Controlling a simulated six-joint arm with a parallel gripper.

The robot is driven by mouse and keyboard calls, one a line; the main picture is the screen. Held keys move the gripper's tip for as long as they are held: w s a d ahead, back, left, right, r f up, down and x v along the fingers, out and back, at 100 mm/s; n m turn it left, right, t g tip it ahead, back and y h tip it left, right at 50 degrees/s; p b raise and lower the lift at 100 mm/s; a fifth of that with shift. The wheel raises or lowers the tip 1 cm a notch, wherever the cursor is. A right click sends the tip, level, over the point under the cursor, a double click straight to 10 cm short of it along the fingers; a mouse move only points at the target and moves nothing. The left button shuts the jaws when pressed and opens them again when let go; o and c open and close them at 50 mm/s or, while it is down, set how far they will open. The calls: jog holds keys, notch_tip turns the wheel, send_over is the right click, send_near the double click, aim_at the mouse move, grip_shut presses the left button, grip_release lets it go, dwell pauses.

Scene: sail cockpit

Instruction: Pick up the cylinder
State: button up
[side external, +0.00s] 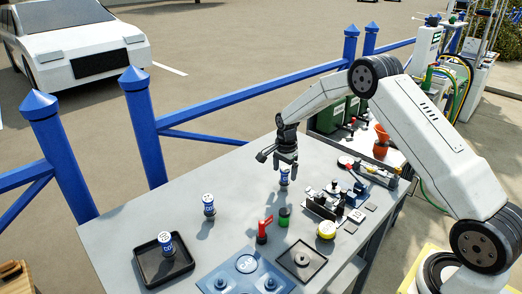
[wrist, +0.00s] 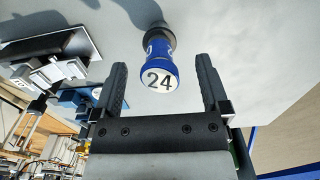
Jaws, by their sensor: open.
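A blue and white cylinder (side external: 284,176) stands upright on the grey table, right under my gripper (side external: 287,160). In the wrist view the cylinder (wrist: 160,72) shows a white round top marked 24 and a dark base. My gripper points down and is open, with one finger on each side of the cylinder in the wrist view. A gap shows on both sides, and no contact is visible. Two similar cylinders stand elsewhere: one (side external: 209,205) on the bare table to the left, and one (side external: 166,244) in a black tray (side external: 150,273).
Metal fixtures (side external: 322,206) lie right of my gripper. A blue plate (side external: 215,268) is at the front. The table's left part (side external: 125,222) is clear.

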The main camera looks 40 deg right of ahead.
aim_at(284, 170)
jog(key=shift+f, duration=1.65)
grip_shut()
